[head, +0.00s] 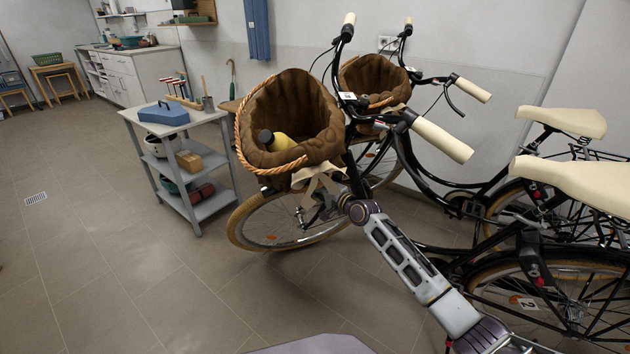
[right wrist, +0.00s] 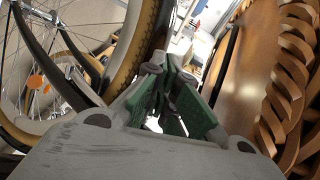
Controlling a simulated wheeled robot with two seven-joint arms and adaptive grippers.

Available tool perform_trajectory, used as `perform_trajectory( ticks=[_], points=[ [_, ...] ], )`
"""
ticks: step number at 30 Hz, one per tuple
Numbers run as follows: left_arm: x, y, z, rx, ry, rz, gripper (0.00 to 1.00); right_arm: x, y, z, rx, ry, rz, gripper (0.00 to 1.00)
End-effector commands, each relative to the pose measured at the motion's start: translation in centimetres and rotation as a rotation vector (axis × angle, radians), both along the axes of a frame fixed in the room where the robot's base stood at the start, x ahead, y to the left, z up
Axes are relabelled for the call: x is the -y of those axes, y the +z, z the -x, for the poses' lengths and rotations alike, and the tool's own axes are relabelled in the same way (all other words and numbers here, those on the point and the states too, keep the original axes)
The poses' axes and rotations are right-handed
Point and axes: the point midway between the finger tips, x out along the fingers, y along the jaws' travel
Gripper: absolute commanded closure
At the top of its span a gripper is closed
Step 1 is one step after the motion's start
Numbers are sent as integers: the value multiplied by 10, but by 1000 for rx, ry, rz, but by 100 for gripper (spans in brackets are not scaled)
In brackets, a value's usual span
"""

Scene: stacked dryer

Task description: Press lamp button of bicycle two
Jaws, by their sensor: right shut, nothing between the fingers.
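The near bicycle (head: 484,251) carries a small plate marked 2 (head: 527,302) at its rear wheel. Its brown front basket (head: 292,105) has a rope-like rim. Its front wheel (head: 290,220) stands below the basket. My right gripper (head: 322,192) is just under the basket, by the top of the front wheel. In the right wrist view the right gripper (right wrist: 172,92) is shut and empty, with the tyre (right wrist: 141,42) beyond it and the brown basket (right wrist: 262,75) close on the right. I cannot make out the lamp or its button. My left gripper is out of view.
A second bicycle with a basket (head: 372,80) stands behind, near the wall. A yellow and dark item (head: 279,141) lies in the near basket. A grey cart (head: 190,165) with a blue box (head: 163,114) stands to the left. The left floor is clear.

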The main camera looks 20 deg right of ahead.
Motion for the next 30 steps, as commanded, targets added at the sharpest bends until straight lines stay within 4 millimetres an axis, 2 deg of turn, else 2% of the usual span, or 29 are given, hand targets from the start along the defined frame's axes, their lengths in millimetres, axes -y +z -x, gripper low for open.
perform_trajectory(
  ticks=[21,30],
  points=[
    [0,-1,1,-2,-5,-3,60,0,1,-3,0,0,0,100],
    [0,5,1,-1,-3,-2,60,0,0,4,0,0,0,100]
  ],
)
